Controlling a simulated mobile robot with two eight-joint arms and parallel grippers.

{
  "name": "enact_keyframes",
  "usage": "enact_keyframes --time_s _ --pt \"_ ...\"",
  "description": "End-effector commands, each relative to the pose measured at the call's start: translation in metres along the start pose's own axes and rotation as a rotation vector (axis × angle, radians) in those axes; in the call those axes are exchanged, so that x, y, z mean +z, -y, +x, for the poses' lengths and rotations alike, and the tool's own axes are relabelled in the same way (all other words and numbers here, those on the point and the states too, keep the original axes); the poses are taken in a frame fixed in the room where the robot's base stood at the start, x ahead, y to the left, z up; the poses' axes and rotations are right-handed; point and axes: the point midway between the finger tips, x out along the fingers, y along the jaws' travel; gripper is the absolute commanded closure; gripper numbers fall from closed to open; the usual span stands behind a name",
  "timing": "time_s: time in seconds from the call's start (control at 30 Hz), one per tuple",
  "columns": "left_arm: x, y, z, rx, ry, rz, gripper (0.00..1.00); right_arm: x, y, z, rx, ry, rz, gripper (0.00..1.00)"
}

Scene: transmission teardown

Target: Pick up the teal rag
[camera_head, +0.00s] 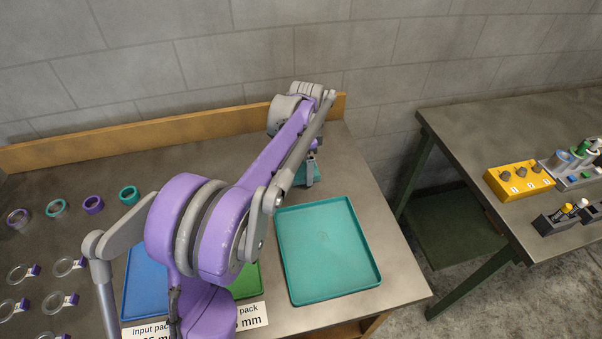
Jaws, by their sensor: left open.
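The teal rag (300,176) lies on the far part of the workbench, just behind the teal tray. It shows only as a small patch, because my left arm covers most of it. My left gripper (312,178) is at the rag, pointing down, and is open. I cannot tell whether its fingers touch the rag. My right gripper is not in view.
The teal tray (326,250) is empty. A blue tray (146,283) and a green tray (246,281) are partly behind my arm. Several rings and labelled clear discs lie at left. A wooden ledge (180,129) edges the back; a second bench (470,150) stands at right.

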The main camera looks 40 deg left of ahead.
Motion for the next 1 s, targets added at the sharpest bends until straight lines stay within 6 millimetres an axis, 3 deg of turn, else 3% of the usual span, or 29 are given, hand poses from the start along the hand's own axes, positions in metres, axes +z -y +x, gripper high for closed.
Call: enact_keyframes --time_s 0.3,0.73,1.0 --pt "-0.0002 0.0 0.0055 0.0 0.0 0.0 0.02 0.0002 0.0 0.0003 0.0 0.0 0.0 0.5" --pt "-0.0001 0.0001 0.0052 0.0 0.0 0.0 0.79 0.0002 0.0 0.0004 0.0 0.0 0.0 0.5" --pt "-0.0001 0.0001 -0.0024 0.0 0.0 0.0 0.81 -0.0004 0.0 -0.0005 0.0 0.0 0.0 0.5"
